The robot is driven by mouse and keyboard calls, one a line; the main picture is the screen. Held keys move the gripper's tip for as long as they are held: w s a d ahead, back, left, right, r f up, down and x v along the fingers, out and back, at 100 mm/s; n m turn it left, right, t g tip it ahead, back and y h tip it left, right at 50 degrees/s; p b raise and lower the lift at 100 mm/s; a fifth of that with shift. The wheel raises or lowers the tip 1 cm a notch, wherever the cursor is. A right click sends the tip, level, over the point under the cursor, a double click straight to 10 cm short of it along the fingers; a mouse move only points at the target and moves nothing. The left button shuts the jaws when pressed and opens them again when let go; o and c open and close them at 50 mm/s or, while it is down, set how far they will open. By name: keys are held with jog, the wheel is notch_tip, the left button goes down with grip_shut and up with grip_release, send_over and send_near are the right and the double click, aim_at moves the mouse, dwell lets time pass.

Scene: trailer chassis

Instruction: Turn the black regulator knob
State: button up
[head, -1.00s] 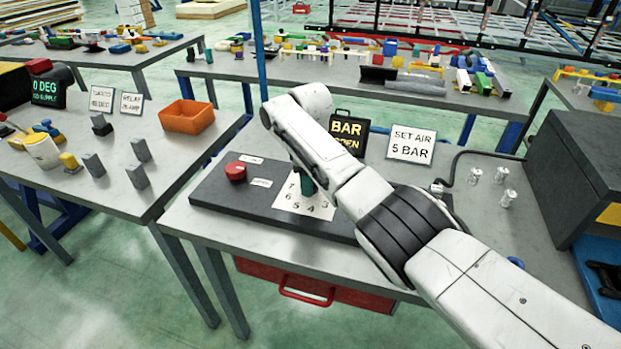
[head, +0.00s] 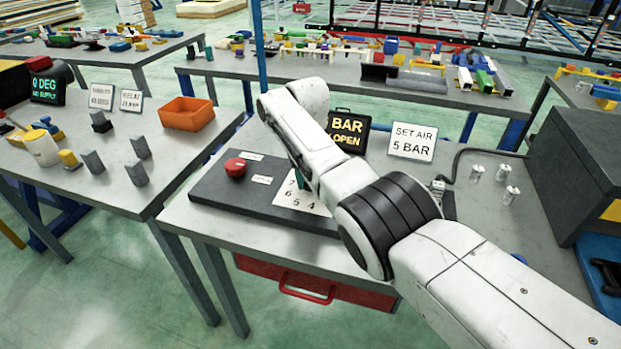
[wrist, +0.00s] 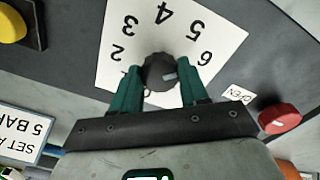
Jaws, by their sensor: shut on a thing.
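The black regulator knob (wrist: 159,72) sits at the middle of a white numbered dial card (wrist: 200,25) in the wrist view. A light pointer mark shows on the knob, on the side toward the red button. My gripper (wrist: 160,88) has its two green fingers on either side of the knob, shut on it. In the head view my arm hides the knob and most of the gripper; part of the dial card (head: 297,199) shows beside the arm. A sign (head: 412,142) reads "SET AIR 5 BAR", and a dark display (head: 347,133) reads "BAR OPEN".
A red button (head: 235,168) stands on the dark panel (head: 213,188), left of the card. A yellow knob (wrist: 12,23) shows at the wrist view's top left. Metal fittings (head: 508,193) and a dark case (head: 575,150) stand on the right.

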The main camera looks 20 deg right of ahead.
jog(key=m+b, duration=0.1)
jog(key=m, duration=0.4)
jog(key=shift+w+m, duration=0.1)
jog(key=shift+m, duration=0.2)
jog(key=m+b, duration=0.1)
jog(key=m, duration=0.3)
jog(key=shift+r+m+b, duration=0.1)
jog(key=shift+m+b, duration=0.25)
jog(key=shift+m, duration=0.05)
jog(key=o, duration=1)
jog(key=shift+o, duration=0.2)
notch_tip(320, 180, up, 11)
jog(key=shift+a, duration=0.15)
jog(key=shift+w, duration=0.1)
